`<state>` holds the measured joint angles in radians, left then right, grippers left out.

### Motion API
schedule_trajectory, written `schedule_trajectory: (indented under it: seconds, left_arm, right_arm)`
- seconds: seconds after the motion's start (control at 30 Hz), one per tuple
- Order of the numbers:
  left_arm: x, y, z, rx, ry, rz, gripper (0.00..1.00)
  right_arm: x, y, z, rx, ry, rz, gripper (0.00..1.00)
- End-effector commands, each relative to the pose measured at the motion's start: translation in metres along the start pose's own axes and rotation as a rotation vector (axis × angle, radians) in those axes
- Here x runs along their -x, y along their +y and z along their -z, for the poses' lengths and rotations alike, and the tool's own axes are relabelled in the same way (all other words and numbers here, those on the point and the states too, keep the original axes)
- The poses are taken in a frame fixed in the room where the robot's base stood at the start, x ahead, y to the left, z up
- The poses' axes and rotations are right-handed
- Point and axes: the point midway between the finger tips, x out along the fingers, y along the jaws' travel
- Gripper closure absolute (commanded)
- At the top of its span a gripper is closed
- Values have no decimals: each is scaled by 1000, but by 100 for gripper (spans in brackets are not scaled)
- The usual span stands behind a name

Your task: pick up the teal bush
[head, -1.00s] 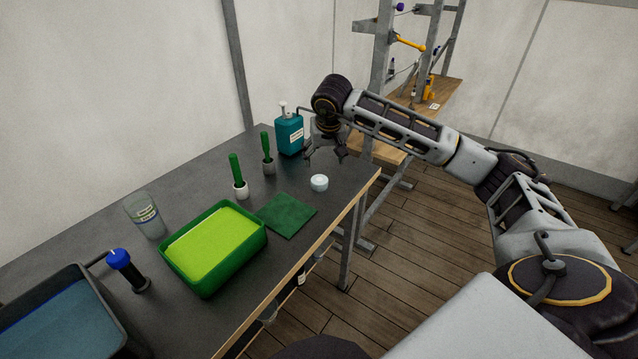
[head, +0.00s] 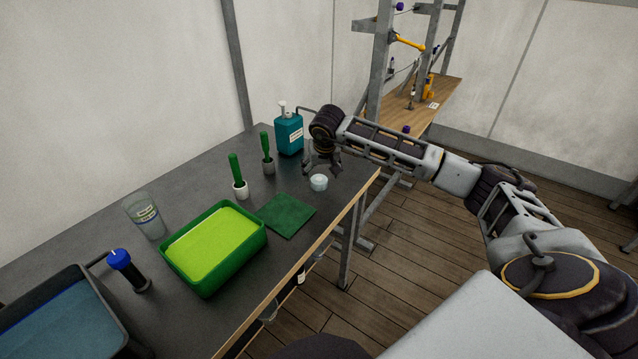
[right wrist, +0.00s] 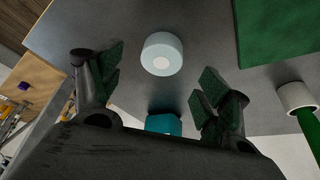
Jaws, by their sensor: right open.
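The bush (head: 319,183), a short, pale bluish-teal cylinder with a light round centre, stands on the dark bench top near its right edge. It also shows in the right wrist view (right wrist: 162,50), at the upper middle. My right gripper (head: 322,170) is open and empty, just above and behind the bush in the head view. In the right wrist view its green-padded fingers (right wrist: 158,86) are spread, with the bush beyond their tips and roughly between them. I see no contact with the bush. My left gripper is not in view.
A teal pump bottle (head: 289,135) stands close behind the gripper. A green mat (head: 287,216) lies to the left of the bush, with green-handled tools in cups (head: 240,190) and a green tray (head: 190,284) farther left. A wooden shelf rack (head: 440,92) stands beyond the bench.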

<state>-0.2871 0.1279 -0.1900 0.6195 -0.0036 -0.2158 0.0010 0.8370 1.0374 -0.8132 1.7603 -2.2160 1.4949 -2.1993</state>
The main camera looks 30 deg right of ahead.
Motion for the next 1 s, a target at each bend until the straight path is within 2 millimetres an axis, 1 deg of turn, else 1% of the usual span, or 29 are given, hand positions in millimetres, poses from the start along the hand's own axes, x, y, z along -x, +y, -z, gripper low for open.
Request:
schedule_trajectory:
  seconds: [0.03,0.17,0.37,0.47,0.7,0.83,1.0]
  left_arm:
    - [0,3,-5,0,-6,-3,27]
    - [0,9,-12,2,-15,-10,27]
    - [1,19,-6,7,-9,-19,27]
    - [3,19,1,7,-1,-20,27]
    - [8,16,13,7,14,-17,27]
    - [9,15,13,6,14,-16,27]
    - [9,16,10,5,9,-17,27]
  right_arm:
    - [0,0,0,0,0,0,23]
    - [0,0,0,0,0,0,23]
    - [-4,-1,0,0,-1,0,23]
    - [-11,-2,0,1,-1,1,23]
    - [-38,-3,0,-1,-2,1,23]
    - [-48,-2,0,0,0,0,23]
    - [-52,-2,1,1,1,1,23]
